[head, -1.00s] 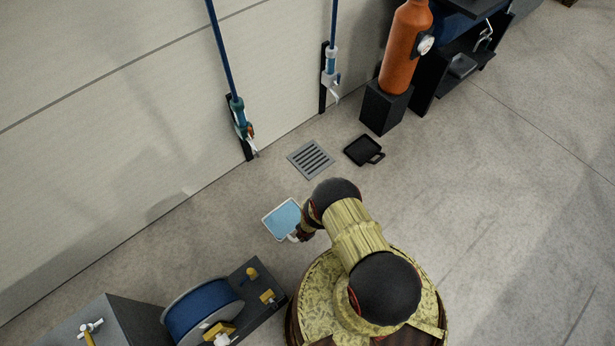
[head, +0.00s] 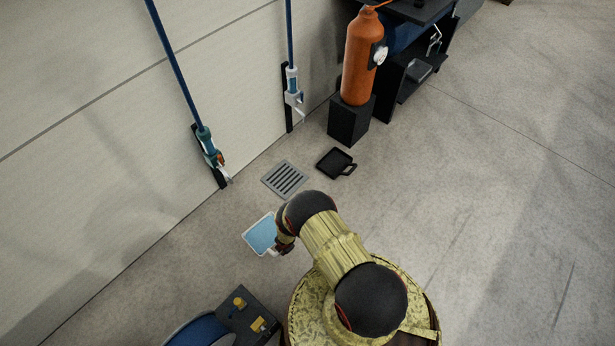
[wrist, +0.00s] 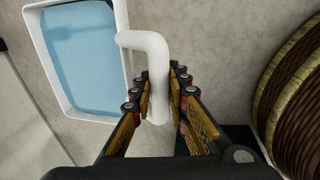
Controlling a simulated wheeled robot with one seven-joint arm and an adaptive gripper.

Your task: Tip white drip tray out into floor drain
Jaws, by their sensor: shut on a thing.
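The white drip tray (head: 247,240) is held level above the floor and contains blue liquid. In the wrist view the tray (wrist: 35,50) is at upper left, with its white looped handle (wrist: 157,70) reaching between my fingers. My gripper (wrist: 160,95) is shut on that handle; in the head view the gripper (head: 281,247) is partly hidden by my arm. The floor drain (head: 285,179), a grey slotted square grate, lies in the floor beyond the tray, up and to the right of it. The tray is apart from the drain.
A black tray with a handle (head: 335,163) lies just right of the drain. An orange cylinder (head: 362,60) stands on a black block behind it. Blue poles (head: 175,70) line the wall. A blue reel (head: 200,331) and dark box (head: 247,312) are at lower left. Open floor lies right.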

